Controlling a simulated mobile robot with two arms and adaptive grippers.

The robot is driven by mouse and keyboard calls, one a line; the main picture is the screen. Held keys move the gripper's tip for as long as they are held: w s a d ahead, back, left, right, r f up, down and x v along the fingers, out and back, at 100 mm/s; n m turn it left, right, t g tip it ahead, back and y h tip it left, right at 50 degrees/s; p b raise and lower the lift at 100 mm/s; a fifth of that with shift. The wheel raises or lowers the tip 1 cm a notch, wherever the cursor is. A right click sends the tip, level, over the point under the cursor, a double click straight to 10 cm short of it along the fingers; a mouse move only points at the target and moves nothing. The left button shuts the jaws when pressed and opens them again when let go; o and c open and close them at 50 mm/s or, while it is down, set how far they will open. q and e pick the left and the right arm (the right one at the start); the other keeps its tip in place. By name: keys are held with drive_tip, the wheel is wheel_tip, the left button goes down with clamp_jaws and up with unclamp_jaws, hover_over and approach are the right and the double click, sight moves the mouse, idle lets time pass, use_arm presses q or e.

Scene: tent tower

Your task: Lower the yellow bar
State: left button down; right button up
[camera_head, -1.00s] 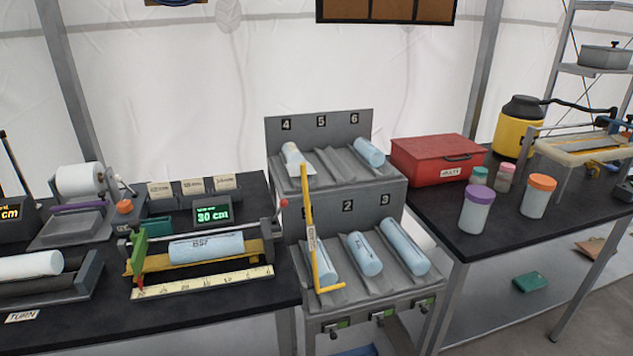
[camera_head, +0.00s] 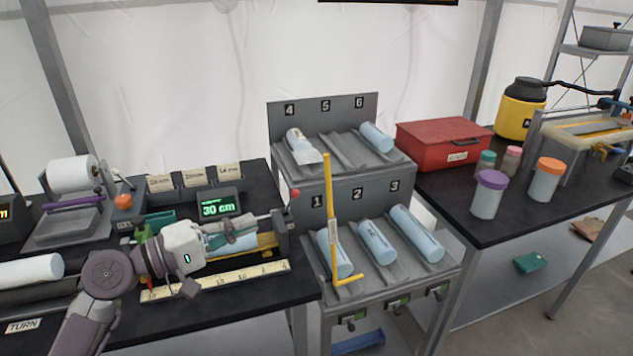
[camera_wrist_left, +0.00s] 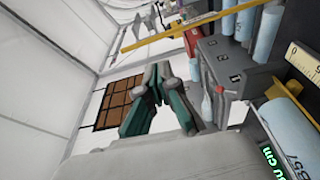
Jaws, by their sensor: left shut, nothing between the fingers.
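The yellow bar (camera_head: 330,215) stands upright at the front left of the numbered rack (camera_head: 322,110), with a short foot bent to the right at its bottom end. It also shows as a slanted yellow strip at the top of the left wrist view (camera_wrist_left: 185,27). My left gripper (camera_head: 250,224) is in front of the measuring station, left of the bar and apart from it. Its fingers are shut and empty; they show in the left wrist view (camera_wrist_left: 158,80). It partly hides the light blue roll (camera_head: 240,241) in the station. My right gripper is not in view.
Light blue rolls lie in the rack's slots, such as one below number 2 (camera_head: 377,242). A display reading 30 cm (camera_head: 217,203) stands behind my left gripper. A red box (camera_head: 445,145) and lidded jars (camera_head: 488,195) are on the right table. Open space lies before the rack.

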use_arm(q)
drive_tip(key=w+d+r+p, duration=0.2)
drive_tip(key=w+d, duration=0.1)
drive_tip(key=d, duration=0.3)
drive_tip(key=w+d+r+p, duration=0.2)
drive_tip(key=w+d+p, duration=0.1)
drive_tip(key=d, duration=0.3)
drive_tip(key=shift+w+h, duration=0.4)
drive_tip(key=shift+d+r, duration=0.1)
drive_tip(key=shift+d, duration=0.05)
